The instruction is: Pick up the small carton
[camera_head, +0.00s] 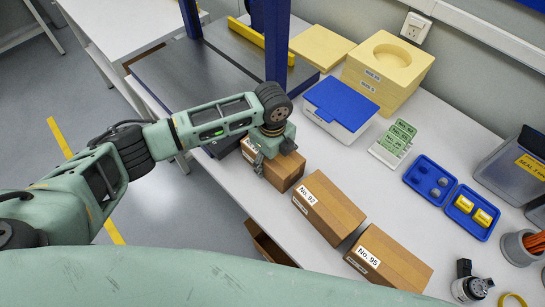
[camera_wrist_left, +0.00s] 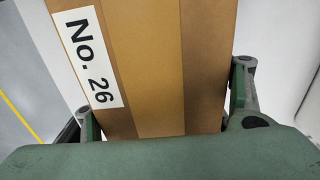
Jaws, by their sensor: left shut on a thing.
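The small carton (camera_head: 285,172) is brown cardboard and stands at the near left edge of the white table, partly hidden under my left gripper (camera_head: 267,150). In the left wrist view the carton (camera_wrist_left: 165,65) fills the middle and bears a white label reading No. 26. The left gripper (camera_wrist_left: 165,122) has one finger on each side of the carton and is shut on it. I cannot tell whether the carton is lifted off the table. My right gripper is not in view.
Cartons No. 92 (camera_head: 331,206) and No. 95 (camera_head: 392,262) stand in a row to the right. A blue-lidded box (camera_head: 342,103), green cards (camera_head: 398,138) and blue trays (camera_head: 430,181) lie behind. A blue-posted frame stands at the back left. An open brown box (camera_head: 265,243) sits below the table edge.

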